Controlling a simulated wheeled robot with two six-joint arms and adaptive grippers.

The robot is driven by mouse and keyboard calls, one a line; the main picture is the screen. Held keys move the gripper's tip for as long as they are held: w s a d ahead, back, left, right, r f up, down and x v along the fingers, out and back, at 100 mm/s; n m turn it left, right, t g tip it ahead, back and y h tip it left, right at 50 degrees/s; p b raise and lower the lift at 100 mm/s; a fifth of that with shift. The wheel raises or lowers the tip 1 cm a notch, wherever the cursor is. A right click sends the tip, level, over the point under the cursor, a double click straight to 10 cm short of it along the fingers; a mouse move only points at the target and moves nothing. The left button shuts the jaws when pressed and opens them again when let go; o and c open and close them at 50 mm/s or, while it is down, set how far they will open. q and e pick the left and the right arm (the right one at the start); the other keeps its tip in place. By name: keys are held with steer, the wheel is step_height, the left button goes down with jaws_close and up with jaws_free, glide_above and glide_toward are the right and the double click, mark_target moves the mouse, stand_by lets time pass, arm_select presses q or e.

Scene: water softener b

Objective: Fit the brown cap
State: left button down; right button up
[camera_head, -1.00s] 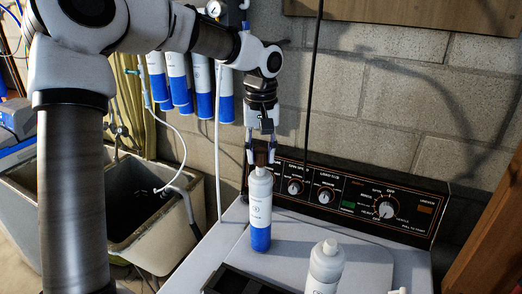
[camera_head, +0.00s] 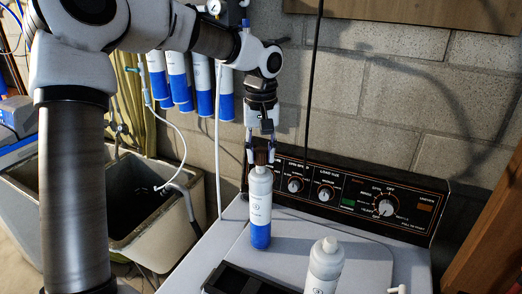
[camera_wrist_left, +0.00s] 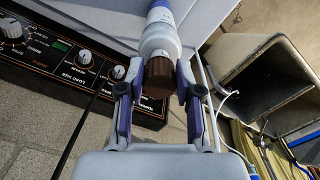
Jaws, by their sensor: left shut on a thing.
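The brown cap (camera_head: 261,157) is between the fingertips of my left gripper (camera_head: 261,155), which is shut on it. The cap is right at the top of a white and blue bottle (camera_head: 260,208) standing upright on the washing machine lid. In the left wrist view the brown cap (camera_wrist_left: 158,76) sits between the two fingers (camera_wrist_left: 155,85), against the neck end of the bottle (camera_wrist_left: 160,38). I cannot tell whether the cap is seated on the neck or just touching it. My right gripper is not in view.
A second white bottle (camera_head: 325,268) stands at the front right. A dark tray (camera_head: 245,281) lies at the front edge of the washer top (camera_head: 350,250). The control panel (camera_head: 350,198) rises behind. A grey sink (camera_head: 150,215) is at left, with filter cartridges (camera_head: 202,85) on the wall.

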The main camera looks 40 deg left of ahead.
arm_select(q)
steer(key=shift+f+b, duration=0.7)
steer(key=shift+f, duration=0.65)
steer(key=shift+s, duration=0.1)
steer(key=c, duration=0.7)
jaws_free()
step_height(320, 180, up, 12)
steer(key=shift+f, duration=0.1)
